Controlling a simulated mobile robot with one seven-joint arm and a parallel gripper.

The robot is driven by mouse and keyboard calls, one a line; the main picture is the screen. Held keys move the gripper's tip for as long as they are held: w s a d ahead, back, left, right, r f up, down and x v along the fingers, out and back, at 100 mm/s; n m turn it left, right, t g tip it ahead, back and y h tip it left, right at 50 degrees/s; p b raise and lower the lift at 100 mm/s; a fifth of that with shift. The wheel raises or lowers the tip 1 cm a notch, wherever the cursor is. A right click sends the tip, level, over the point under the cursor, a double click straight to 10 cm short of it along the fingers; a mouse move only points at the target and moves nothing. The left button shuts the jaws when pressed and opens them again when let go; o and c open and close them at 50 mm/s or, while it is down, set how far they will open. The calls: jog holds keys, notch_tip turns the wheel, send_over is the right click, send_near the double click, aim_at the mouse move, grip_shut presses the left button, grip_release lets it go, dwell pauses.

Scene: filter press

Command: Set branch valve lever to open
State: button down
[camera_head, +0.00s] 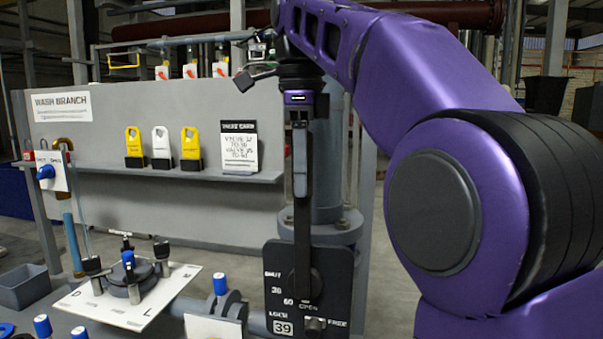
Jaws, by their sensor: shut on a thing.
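The branch valve lever (303,240) is a long dark bar. It stands nearly upright in front of a dark dial plate (340,265). The plate carries the marks SHUT, 30, 60 and OPEN, with LOCK, FREE and a tag 39 below. The lever's lower end lies close to the OPEN mark, just right of 60. My gripper (300,165) comes down from above and is shut on the upper part of the lever; its fingers partly hide the grip. A small dark knob (315,326) sits between LOCK and FREE; its exact setting is hard to tell.
My purple arm fills the right side. Behind the lever stands a grey flanged pipe (325,230). A grey panel (90,135) holds yellow and white padlock-like tags (162,145) and a valve card (239,146). A white plate with a handwheel (130,300) lies at lower left.

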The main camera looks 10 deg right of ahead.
jog(key=shift+a, duration=0.1)
dwell(0.3)
jog(key=c, duration=0.5)
grip_release()
jog(key=shift+a, duration=0.1)
jog(key=shift+d, duration=0.2)
